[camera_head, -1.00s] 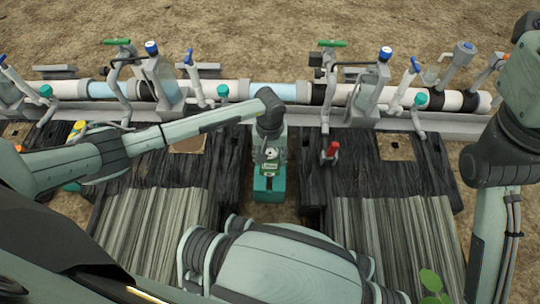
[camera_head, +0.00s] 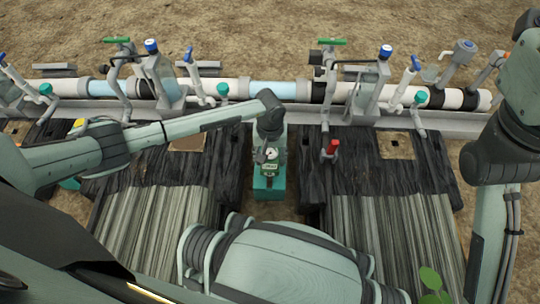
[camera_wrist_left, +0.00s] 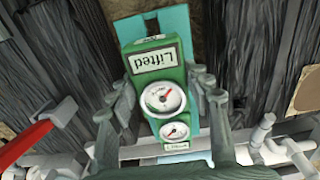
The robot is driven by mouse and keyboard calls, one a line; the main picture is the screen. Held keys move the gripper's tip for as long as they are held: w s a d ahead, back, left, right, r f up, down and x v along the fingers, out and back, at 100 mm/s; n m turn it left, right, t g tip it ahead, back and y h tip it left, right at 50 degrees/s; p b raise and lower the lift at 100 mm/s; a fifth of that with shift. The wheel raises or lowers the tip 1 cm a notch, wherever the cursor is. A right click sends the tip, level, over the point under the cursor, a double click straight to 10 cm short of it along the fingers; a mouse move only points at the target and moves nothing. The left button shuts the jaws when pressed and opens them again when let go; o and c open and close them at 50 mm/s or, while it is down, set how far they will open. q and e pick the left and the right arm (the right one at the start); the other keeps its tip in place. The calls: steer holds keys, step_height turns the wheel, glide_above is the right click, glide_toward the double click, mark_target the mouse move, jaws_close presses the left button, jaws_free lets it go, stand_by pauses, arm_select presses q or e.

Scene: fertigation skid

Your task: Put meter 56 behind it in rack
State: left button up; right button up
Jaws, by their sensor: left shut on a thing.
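A green meter (camera_wrist_left: 160,85) with two round white gauges and a label reading "Lifted", upside down, fills the middle of the left wrist view. The meter shows small in the head view (camera_head: 270,168), its number too small to read surely. My left gripper (camera_wrist_left: 168,103) is shut on the meter, one finger on each side. In the head view the left gripper (camera_head: 268,150) sits over it. A teal block (camera_head: 269,188) stands under or behind the meter; I cannot tell whether they touch. It also shows in the wrist view (camera_wrist_left: 178,25). My right gripper is out of view.
Dark wooden decks (camera_head: 375,180) flank the gap with the teal block. A red-handled valve (camera_head: 332,152) stands close on the right. A pipe run (camera_head: 275,91) with several valves crosses behind. My right arm stands at the far right.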

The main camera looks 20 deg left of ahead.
arm_select(q)
steer(key=shift+f, duration=1.4)
steer(key=o, duration=1.3)
steer(key=shift+r+p, duration=3)
steer(key=shift+r, duration=1)
